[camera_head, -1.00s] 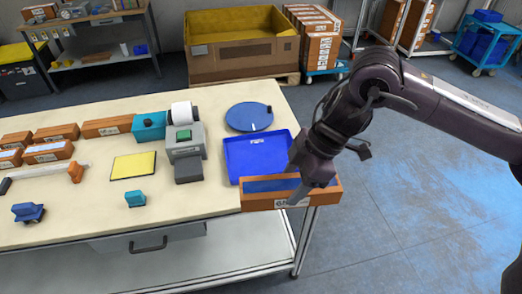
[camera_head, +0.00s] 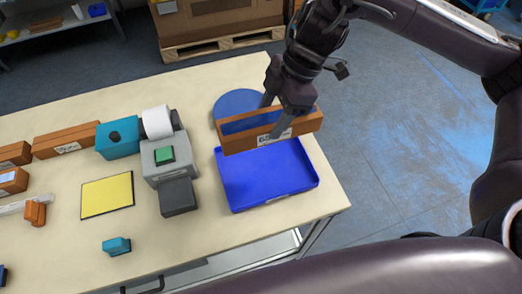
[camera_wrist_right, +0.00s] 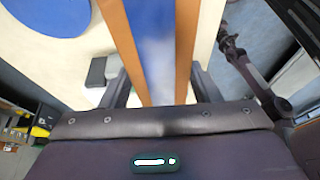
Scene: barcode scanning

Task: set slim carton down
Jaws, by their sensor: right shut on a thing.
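The slim carton (camera_head: 238,139) is a long orange-brown box with a blue strip along its top and a white label on its side. It also shows in the right wrist view (camera_wrist_right: 182,50), running lengthwise between the fingers. My right gripper (camera_head: 277,116) is shut across the carton's middle. In the head view the carton overlaps the far edge of the blue tray (camera_head: 265,185) and part of the round blue disc (camera_head: 232,102). I cannot tell how high above them it is. My left gripper is not in view.
A grey scanner device (camera_head: 165,158) with a green button stands left of the tray. A yellow pad (camera_head: 107,195), a teal box (camera_head: 118,142), a small teal item (camera_head: 116,246) and several brown cartons (camera_head: 66,140) lie further left. The tray's inside is empty where visible.

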